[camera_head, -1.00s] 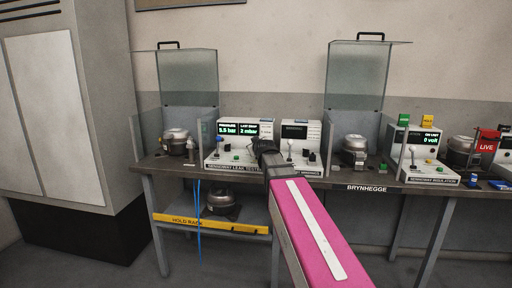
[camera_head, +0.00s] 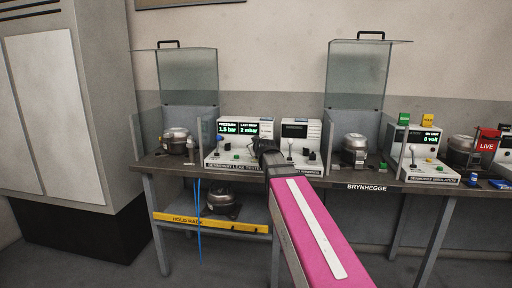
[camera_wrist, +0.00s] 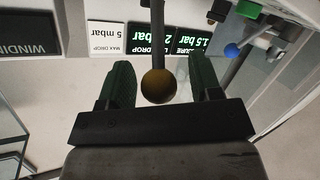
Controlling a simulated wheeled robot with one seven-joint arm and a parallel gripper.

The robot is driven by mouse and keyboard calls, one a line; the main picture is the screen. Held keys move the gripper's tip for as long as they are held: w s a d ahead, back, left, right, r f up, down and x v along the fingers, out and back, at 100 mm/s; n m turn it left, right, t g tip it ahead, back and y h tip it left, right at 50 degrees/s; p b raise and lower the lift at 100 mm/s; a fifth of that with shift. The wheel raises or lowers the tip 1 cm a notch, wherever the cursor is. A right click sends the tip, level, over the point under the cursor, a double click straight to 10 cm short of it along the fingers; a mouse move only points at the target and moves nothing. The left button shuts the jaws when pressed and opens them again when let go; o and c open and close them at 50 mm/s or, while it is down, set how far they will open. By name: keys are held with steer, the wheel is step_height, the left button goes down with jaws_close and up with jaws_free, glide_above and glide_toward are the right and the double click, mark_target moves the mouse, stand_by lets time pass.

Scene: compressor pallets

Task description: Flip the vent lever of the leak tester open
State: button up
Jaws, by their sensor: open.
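The leak tester (camera_head: 232,162) is a white console on the bench, its screen reading 1.5 bar and 2 mbar. In the wrist view a dark lever with a brownish-yellow ball knob (camera_wrist: 159,86) stands between my fingers. A second lever with a blue ball (camera_wrist: 232,50) is at upper right there; its blue knob also shows at the tester's left in the head view (camera_head: 219,138). No label tells which is the vent lever. My gripper (camera_wrist: 162,70) is open, fingers on either side of the brownish-yellow knob, with gaps visible; in the head view my gripper (camera_head: 264,146) hides this lever.
A second console (camera_head: 300,135) adjoins on the right, with a white-knobbed lever. Glass guards (camera_head: 188,78) stand behind a compressor (camera_head: 176,141) at left and another (camera_head: 355,149) at right. A yellow-edged hold rack (camera_head: 210,223) is below. A green block (camera_wrist: 249,9) lies near the blue lever.

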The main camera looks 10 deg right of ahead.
steer(key=v, duration=1)
steer(key=f+g, duration=0.1)
steer(key=f, duration=0.3)
steer(key=s+f+g, duration=0.1)
steer(key=f, duration=0.3)
steer(key=s+f+m+g, duration=0.1)
steer(key=f+g, duration=0.1)
steer(key=f, duration=0.2)
steer(key=shift+d+f, duration=0.15)
steer(key=shift+f, duration=0.2)
steer(key=s+d+f+m+g, duration=0.1)
steer(key=s+f+m+g, duration=0.1)
steer(key=s+f+g, duration=0.3)
steer(key=s+f+m+g+h, duration=0.1)
steer(key=s+f+g, duration=0.5)
steer(key=s+f, duration=0.7)
step_height(320, 180, down, 9)
steer(key=shift+d+f+m, duration=0.1)
steer(key=shift+d+m, duration=0.3)
steer(key=shift+m, duration=0.3)
